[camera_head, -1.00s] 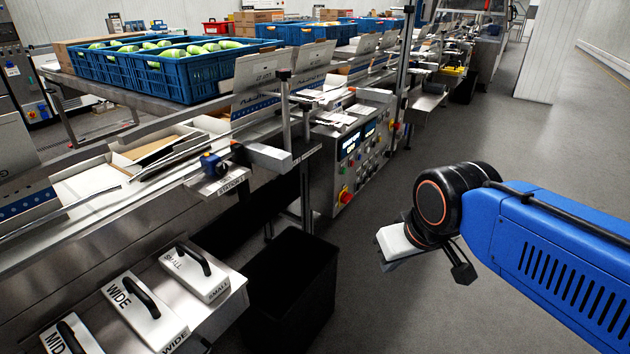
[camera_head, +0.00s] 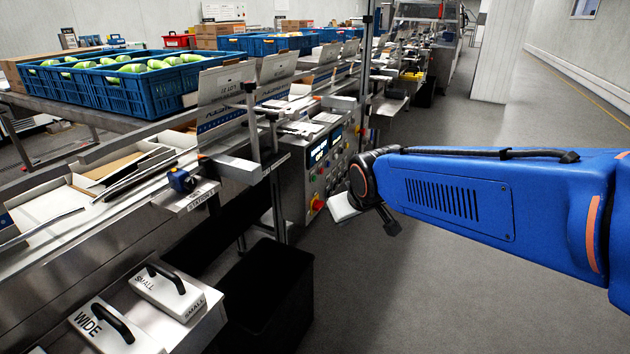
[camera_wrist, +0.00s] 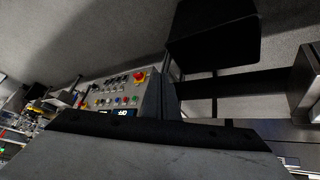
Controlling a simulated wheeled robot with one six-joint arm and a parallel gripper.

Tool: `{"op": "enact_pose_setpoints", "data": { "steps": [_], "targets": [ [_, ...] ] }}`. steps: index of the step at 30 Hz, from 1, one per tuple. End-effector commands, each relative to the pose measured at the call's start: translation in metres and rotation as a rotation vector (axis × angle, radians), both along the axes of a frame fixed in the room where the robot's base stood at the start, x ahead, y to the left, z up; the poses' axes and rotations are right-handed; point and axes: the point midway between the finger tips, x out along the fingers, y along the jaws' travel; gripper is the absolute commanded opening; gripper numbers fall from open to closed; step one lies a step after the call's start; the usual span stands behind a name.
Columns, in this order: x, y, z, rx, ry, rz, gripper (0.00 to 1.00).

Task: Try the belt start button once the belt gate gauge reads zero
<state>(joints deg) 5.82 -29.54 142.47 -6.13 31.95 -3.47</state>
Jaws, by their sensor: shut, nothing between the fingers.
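The grey control panel (camera_head: 310,185) stands beside the belt line, with rows of small coloured buttons and a red stop knob (camera_head: 317,203) low on its face. Its lit display (camera_head: 319,152) is too small to read. The wrist view shows the panel upside down, with the buttons (camera_wrist: 112,98), the red knob on yellow (camera_wrist: 139,77) and part of the display (camera_wrist: 125,113). I cannot tell which button is belt start, nor pick out the gate gauge. My gripper (camera_head: 343,207) is shut and empty, right of the panel in the picture; its fingertips are not clear.
A black bin (camera_head: 265,295) stands on the floor before the panel. A small blue device (camera_head: 181,180) sits on the station bracket. White handled blocks marked SMALL (camera_head: 165,290) and WIDE (camera_head: 105,328) lie at lower left. Open floor (camera_head: 440,290) is on the right.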

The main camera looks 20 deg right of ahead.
Motion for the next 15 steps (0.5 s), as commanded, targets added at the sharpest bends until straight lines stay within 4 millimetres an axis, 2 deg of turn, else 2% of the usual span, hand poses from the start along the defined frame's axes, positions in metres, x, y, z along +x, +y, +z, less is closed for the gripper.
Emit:
{"op": "enact_pose_setpoints", "data": {
  "steps": [1,6,15],
  "targets": [
    [0.018,-0.008,-0.003,-0.015,-0.016,0.001,0.0],
    [0.078,-0.036,-0.009,-0.074,-0.094,0.02,0.0],
    [0.172,-0.084,-0.031,-0.167,-0.229,0.074,0.0]
  ]
}}
